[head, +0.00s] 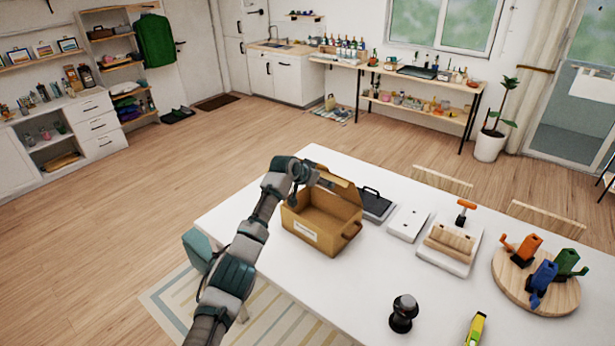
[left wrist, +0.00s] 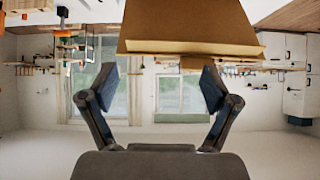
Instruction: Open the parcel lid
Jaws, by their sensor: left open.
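The brown cardboard parcel (head: 301,229) stands on the white table, with a pale label on its front. Its inside shows from above and looks empty. The lid (head: 343,187) stands raised along the far edge of the parcel. My left gripper (head: 308,172) is above the far left corner of the parcel, close to the lid's left end; contact cannot be told. In the left wrist view, both fingers of my left gripper (left wrist: 160,85) are spread with nothing between them. A brown cardboard panel (left wrist: 190,25) shows beyond the fingertips there. My right gripper is not in view.
On the white table (head: 370,270), a dark case (head: 377,204) lies just behind the parcel. A white plate (head: 408,223), a board with a wooden block (head: 450,240), and a round wooden board (head: 536,290) with coloured items stand to the right. A black knob-like object (head: 404,313) stands at front.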

